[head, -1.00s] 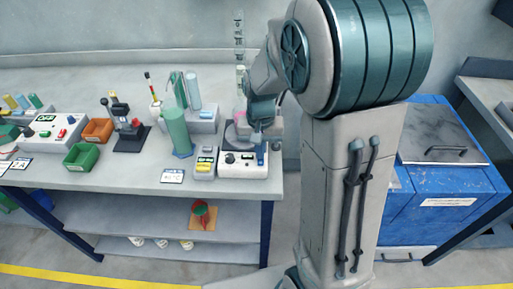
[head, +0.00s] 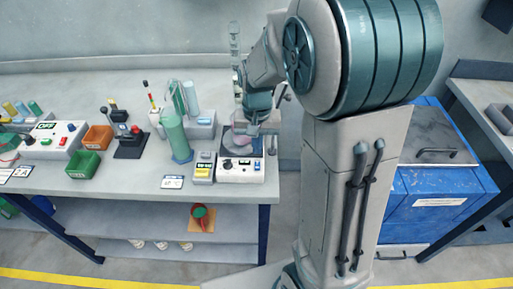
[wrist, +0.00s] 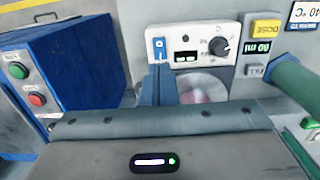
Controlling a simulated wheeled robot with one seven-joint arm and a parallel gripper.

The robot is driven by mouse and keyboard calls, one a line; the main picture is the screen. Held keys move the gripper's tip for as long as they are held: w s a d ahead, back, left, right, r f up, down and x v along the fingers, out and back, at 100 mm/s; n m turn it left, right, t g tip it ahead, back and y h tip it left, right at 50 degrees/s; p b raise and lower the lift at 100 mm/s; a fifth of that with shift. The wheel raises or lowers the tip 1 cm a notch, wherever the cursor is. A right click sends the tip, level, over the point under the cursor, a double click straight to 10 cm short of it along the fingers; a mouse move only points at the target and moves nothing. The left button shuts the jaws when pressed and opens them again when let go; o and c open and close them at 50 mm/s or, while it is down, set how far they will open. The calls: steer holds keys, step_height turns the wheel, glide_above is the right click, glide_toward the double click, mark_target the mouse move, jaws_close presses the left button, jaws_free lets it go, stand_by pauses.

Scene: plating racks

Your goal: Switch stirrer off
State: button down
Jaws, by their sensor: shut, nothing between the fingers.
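The stirrer (head: 240,172) is a white box with a dark knob at the front of the bench. Its front panel (wrist: 188,38) shows in the wrist view, with a black knob (wrist: 219,46), a small dark display (wrist: 187,57) and a blue-framed switch (wrist: 159,48). A clear vessel with pinkish contents (wrist: 203,88) is on its top. My gripper (head: 256,128) is above the stirrer's right side in the head view. In the wrist view its shut blue fingers (wrist: 160,70) are close to the switch, with nothing held. Contact with the switch cannot be told.
A small unit with a yellow button (head: 203,169) stands left of the stirrer. A green cylinder (head: 176,135), green bin (head: 83,164) and orange bin (head: 98,138) are farther left. A blue cabinet (head: 440,205) stands right of the bench.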

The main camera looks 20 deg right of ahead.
step_height(320, 180, up, 9)
steer(key=w, duration=0.1)
steer(key=shift+w+d+b, duration=0.25)
steer(key=shift+w+b, duration=0.05)
steer(key=shift+s, duration=0.1)
steer(key=s+f+n+t, duration=0.1)
steer(key=s+n+t, duration=0.2)
steer(key=s, duration=1.2)
steer(key=shift+s+t, duration=0.25)
steer(key=shift+t, duration=0.05)
steer(key=c, duration=2)
jaws_free()
steer(key=shift+s+d+f, duration=0.1)
steer(key=shift+s+f, duration=0.05)
steer(key=shift+s, duration=0.05)
steer(key=o, duration=0.6)
steer(key=shift+s+n, duration=0.1)
steer(key=shift+n, duration=0.2)
steer(key=shift+o, duration=0.2)
steer(key=shift+f, duration=0.1)
